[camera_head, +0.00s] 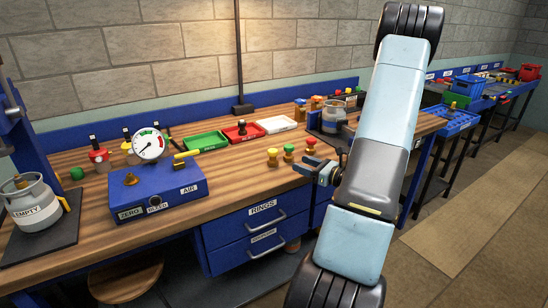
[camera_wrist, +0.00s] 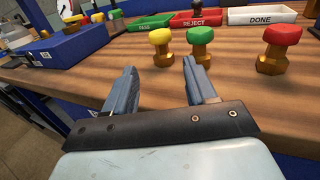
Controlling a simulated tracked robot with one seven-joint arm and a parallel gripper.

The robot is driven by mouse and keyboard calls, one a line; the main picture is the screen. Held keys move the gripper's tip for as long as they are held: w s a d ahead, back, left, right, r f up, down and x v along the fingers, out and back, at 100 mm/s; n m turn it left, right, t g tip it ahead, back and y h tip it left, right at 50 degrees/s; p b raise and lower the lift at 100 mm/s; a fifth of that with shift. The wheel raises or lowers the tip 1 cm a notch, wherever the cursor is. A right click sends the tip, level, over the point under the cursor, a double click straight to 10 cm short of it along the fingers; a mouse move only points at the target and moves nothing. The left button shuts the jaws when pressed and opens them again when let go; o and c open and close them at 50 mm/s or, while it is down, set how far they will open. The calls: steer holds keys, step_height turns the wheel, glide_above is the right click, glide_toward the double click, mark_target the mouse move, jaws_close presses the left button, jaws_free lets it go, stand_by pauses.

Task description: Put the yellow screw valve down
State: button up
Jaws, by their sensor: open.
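The yellow screw valve (camera_wrist: 160,46) stands upright on the wooden bench near its front edge, with a yellow knob on a brass body. It also shows in the head view (camera_head: 272,158). My gripper (camera_wrist: 159,68) is open and empty; in the wrist view the valve stands just beyond the gap between its two fingertips, apart from them. In the head view my gripper (camera_head: 303,167) is at the bench's front edge, to the right of the yellow valve. A green screw valve (camera_wrist: 200,46) and a red screw valve (camera_wrist: 281,48) stand to its right.
Behind the valves are a green tray (camera_wrist: 153,23), a red REJECT tray (camera_wrist: 196,19) and a white DONE tray (camera_wrist: 262,15). A blue box with a gauge (camera_head: 158,190) stands left on the bench (camera_head: 235,180). Bare wood lies between the box and the valves.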

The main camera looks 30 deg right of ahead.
glide_toward(273, 150)
steer(key=w+a, duration=0.1)
steer(key=w+a+f, duration=0.1)
steer(key=w, duration=0.1)
steer(key=shift+w, duration=0.35)
steer(key=shift+x, duration=2.75)
steer(key=shift+r, duration=0.15)
steer(key=c, duration=0.9)
steer(key=shift+c, duration=0.2)
steer(key=shift+r, duration=0.1)
steer(key=shift+r, duration=0.3)
steer(key=r, duration=0.3)
steer(key=shift+s+d+r, duration=0.15)
steer(key=shift+s+r, duration=0.05)
steer(key=shift+s, duration=0.15)
steer(key=s+d+r, duration=0.4)
steer(key=s+r, duration=0.5)
steer(key=s, duration=0.3)
steer(key=shift+s+d, duration=0.2)
steer(key=shift+s, duration=0.1)
